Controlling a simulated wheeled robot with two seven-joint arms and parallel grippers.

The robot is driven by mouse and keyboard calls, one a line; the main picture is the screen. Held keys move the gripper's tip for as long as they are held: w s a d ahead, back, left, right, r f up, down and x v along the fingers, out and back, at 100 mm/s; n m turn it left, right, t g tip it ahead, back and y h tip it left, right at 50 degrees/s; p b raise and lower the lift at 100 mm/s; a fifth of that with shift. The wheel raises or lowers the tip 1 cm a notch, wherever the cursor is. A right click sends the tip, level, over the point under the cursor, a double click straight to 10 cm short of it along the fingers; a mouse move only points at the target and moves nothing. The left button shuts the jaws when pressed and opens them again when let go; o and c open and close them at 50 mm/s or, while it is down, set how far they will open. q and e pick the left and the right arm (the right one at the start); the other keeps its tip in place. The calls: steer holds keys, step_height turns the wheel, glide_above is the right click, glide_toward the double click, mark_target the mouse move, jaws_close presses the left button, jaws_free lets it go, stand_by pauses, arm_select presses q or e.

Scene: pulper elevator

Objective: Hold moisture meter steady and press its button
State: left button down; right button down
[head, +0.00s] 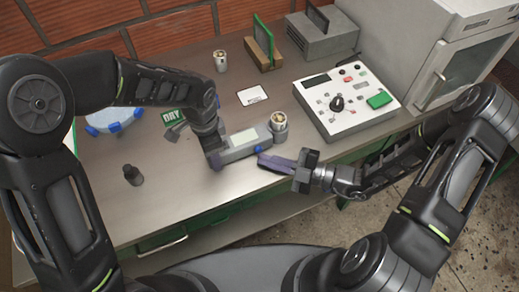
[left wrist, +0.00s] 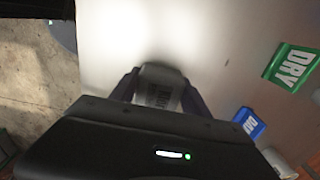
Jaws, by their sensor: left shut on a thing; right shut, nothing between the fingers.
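The moisture meter (head: 233,153) is a grey box lying on the bench. It has a pale greenish display and a round metal cup (head: 279,121) at its right end. A small blue spot, perhaps its button (head: 257,149), shows on its front side. My left gripper (head: 214,158) is shut on the meter's left end; in the left wrist view the grey-white end of the meter (left wrist: 160,84) sits between the fingers. My right gripper (head: 263,160) is shut and empty, its purple-grey fingertips close beside the meter's front side, near the blue spot. I cannot tell whether they touch.
A control box (head: 345,103) with a black knob and green button stands at right, before a grey oven (head: 455,65). A white card (head: 252,96), metal can (head: 221,61), green DRY sign (head: 173,117) and small dark weight (head: 132,175) stand around. The bench's front-left is mostly clear.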

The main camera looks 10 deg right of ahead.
mark_target(277, 181)
steer(key=shift+w+r, duration=0.15)
steer(key=shift+w, duration=0.15)
steer(key=shift+s+d+f, duration=0.1)
steer(key=shift+s+f, duration=0.1)
steer(key=shift+s, duration=0.55)
steer(key=shift+s+d, duration=0.2)
steer(key=shift+s, duration=0.5)
steer(key=shift+s+d, duration=0.25)
steer(key=shift+s, duration=0.4)
steer(key=shift+s+d, duration=0.2)
steer(key=shift+s, duration=0.5)
steer(key=s, duration=0.2)
steer(key=s+d, duration=0.1)
steer(key=shift+s+d, duration=0.1)
steer(key=shift+s, duration=0.3)
steer(key=shift+w, duration=0.1)
steer(key=shift+w+a, duration=0.45)
steer(key=shift+w, duration=0.95)
steer(key=shift+w+a, duration=0.4)
steer(key=shift+w, duration=0.95)
steer(key=shift+w+a, duration=0.45)
steer(key=shift+w, duration=0.95)
steer(key=shift+w, duration=0.1)
